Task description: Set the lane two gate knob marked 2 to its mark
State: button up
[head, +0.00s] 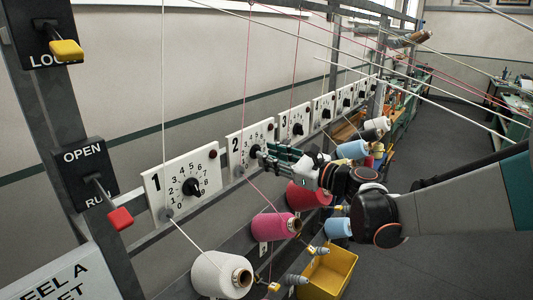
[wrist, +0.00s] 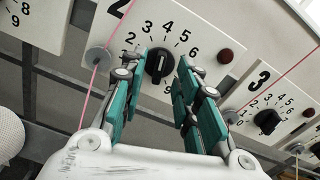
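The lane two plate (head: 240,140) is white, with a big 2, a numbered dial and a black knob (head: 255,151). In the wrist view the knob (wrist: 159,65) is near the middle, with a white pointer line aimed up, roughly toward the 3 and 4. My gripper (wrist: 165,68) has its green fingers apart, one on each side of the knob, with gaps visible. I cannot tell whether either finger touches it. In the head view my gripper (head: 268,154) is right at the knob and partly hides the plate.
A dark red button (wrist: 225,56) sits right of the dial. The lane one plate (head: 181,184) and lane three plate (head: 294,122) flank it. A pink thread (wrist: 105,65) runs through a grey disc. Yarn cones, such as the pink one (head: 270,226), stand below.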

jog(key=shift+x, duration=1)
grip_shut()
jog(key=shift+n, duration=0.4)
jog(key=n+b, duration=0.2)
jog(key=n, duration=0.3)
jog(key=n+b, duration=0.2)
jog(key=n, duration=0.4)
jog(key=shift+s+f+b, duration=0.2)
jog(key=shift+b, duration=0.15)
